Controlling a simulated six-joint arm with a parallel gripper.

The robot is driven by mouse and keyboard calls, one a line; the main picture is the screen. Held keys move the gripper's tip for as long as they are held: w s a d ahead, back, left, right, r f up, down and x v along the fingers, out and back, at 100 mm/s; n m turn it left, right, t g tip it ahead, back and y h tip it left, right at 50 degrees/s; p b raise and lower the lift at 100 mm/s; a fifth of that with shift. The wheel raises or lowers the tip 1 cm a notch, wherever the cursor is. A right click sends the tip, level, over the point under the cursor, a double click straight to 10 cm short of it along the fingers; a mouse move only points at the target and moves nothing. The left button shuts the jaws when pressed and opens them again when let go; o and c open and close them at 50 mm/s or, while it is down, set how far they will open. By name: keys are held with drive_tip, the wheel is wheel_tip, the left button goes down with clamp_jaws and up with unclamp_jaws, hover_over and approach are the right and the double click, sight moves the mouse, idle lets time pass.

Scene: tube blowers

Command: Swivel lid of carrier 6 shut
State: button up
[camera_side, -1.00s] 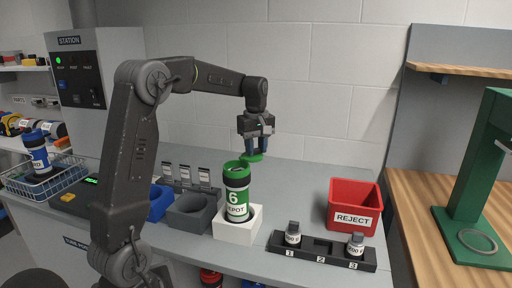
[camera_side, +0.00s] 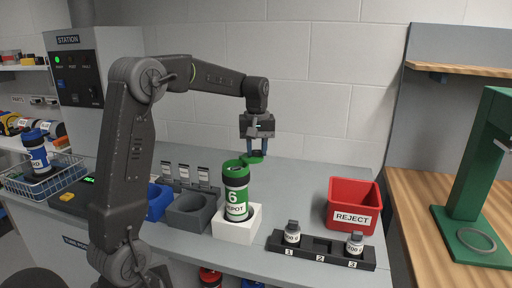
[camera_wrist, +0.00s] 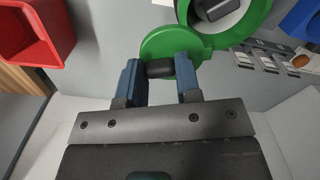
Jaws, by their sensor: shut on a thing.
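Carrier 6 (camera_side: 236,192) is a green tube with a black band and a white "6" and "DEPOT" label. It stands upright in a white holder (camera_side: 230,228). Its green lid (camera_side: 254,158) is swung out to the side, off the open mouth. In the wrist view the round lid (camera_wrist: 160,42) lies beside the green rim (camera_wrist: 252,22), and something dark shows inside the mouth. My gripper (camera_side: 257,152) is above the lid. In the wrist view its blue fingers (camera_wrist: 161,72) are closed on a dark knob on the lid.
A red REJECT bin (camera_side: 354,208) stands to the right. A black rack (camera_side: 320,250) with two small labelled bottles is in front of it. A wire basket (camera_side: 42,178) holds a blue carrier at far left.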

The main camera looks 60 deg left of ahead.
drive_tip(key=m, duration=0.2)
drive_tip(key=s+d+m, duration=0.1)
drive_tip(key=d+m, duration=0.1)
drive_tip(key=m, duration=0.1)
drive_tip(key=shift+s+m, duration=0.25)
drive_tip(key=shift+m, duration=0.05)
drive_tip(key=shift+s+a+m, duration=0.1)
drive_tip(key=shift+s+m, duration=0.95)
drive_tip(key=shift+m, duration=1.7)
drive_tip(key=shift+s+a+m, duration=0.15)
drive_tip(key=shift+s+m, duration=0.9)
drive_tip(key=shift+m, duration=1.75)
drive_tip(key=shift+s+a+m, duration=0.1)
drive_tip(key=shift+s+m, duration=0.95)
drive_tip(key=shift+m, duration=1.7)
drive_tip(key=o, duration=0.9)
